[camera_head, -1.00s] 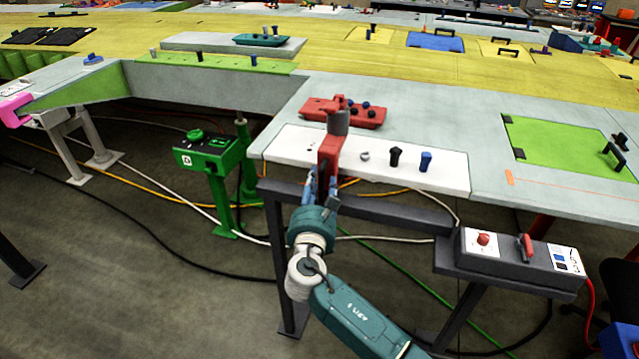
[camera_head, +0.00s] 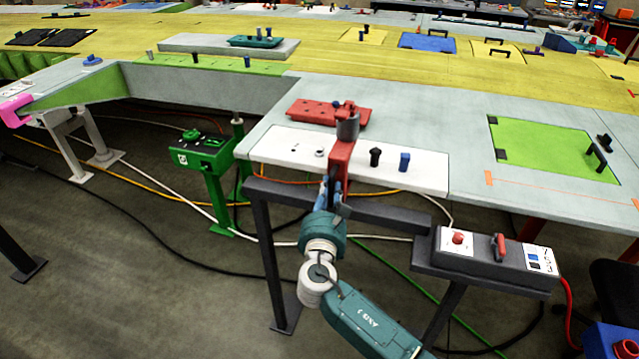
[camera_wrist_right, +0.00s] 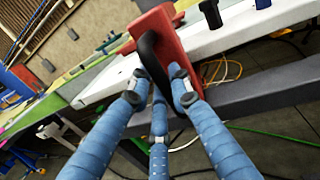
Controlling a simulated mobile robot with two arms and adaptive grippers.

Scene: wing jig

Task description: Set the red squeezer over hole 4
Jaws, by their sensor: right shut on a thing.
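The red squeezer (camera_head: 341,158) has a grey cylindrical head (camera_head: 347,126) and is held upright at the front edge of the white strip (camera_head: 270,148). My right gripper (camera_head: 331,193) is shut on its lower part. In the right wrist view, blue fingers close around the red body (camera_wrist_right: 165,35) and its black curved handle (camera_wrist_right: 150,55). Hole numbers are not readable, and contact cannot be told. My left gripper is out of view.
A blue plug (camera_head: 404,161) stands right of the black one. A red tray (camera_head: 312,110) lies close behind the squeezer. A dark rail (camera_head: 385,214) runs below the strip's front edge. A control box (camera_head: 490,250) is at the right. The grey top (camera_head: 440,125) right of the tray is clear.

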